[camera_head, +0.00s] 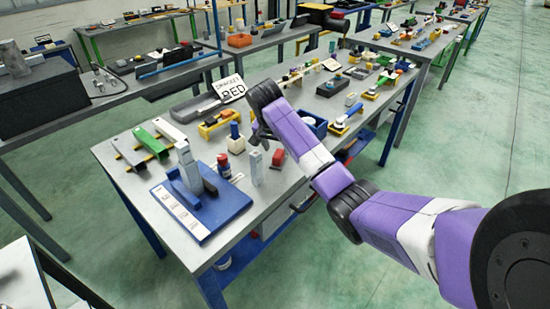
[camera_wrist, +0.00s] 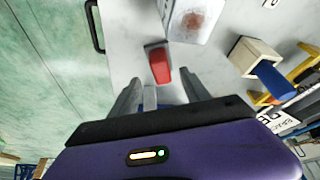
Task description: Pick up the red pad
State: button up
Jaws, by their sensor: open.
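The red pad (camera_head: 278,157) is a small red block near the table's right edge in the head view. In the wrist view the red pad (camera_wrist: 160,65) lies on the grey tabletop, just beyond and between my fingertips. A dark grey end shows on it there. My gripper (camera_wrist: 161,84) is open and empty, with one finger on each side of the pad's line. In the head view my gripper (camera_head: 262,143) is close to the pad, partly hidden by my wrist. The exact height gap cannot be told.
A whitish box (camera_wrist: 194,20) with a reddish-brown spot stands close beside the pad. A cream block (camera_wrist: 250,55) with a blue cylinder (camera_wrist: 274,78) is to the right. In the head view, a blue base with a grey clamp (camera_head: 192,172) and a blue bin (camera_head: 313,126) are nearby.

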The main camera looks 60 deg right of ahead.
aim_at(278, 154)
jog(key=shift+p+x, duration=0.6)
jog(key=shift+x, duration=2.5)
jog(key=shift+w+d, duration=0.1)
jog(key=shift+w, duration=0.05)
jog(key=shift+r, duration=0.1)
grip_shut()
